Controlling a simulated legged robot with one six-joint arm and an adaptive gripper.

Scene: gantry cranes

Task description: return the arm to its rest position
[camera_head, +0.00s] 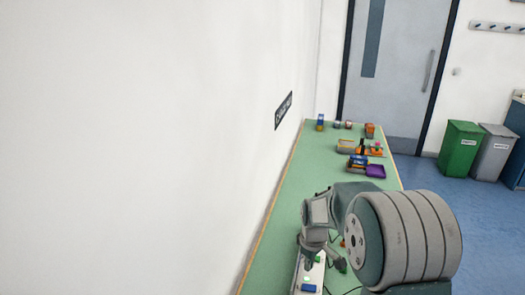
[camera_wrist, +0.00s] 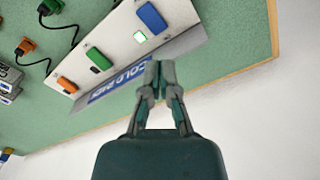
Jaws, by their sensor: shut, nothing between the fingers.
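My gripper (camera_wrist: 160,75) is shut with nothing between its fingers. In the wrist view its fingertips point at the edge of a white panel (camera_wrist: 118,50) and overlap its sloped grey front in the picture; I cannot tell whether they touch. In the head view my arm (camera_head: 340,215) reaches down over the near part of the green table (camera_head: 295,205), above the white panel (camera_head: 312,272). There the fingertips are hard to make out.
Green (camera_wrist: 49,7) and orange (camera_wrist: 26,46) plugs with black cables lie beside the panel. Farther along the table are a purple tray (camera_head: 375,171) and several small coloured items. A white wall (camera_head: 150,130) runs along the table's left. Green (camera_head: 459,147) and grey (camera_head: 493,152) bins stand right.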

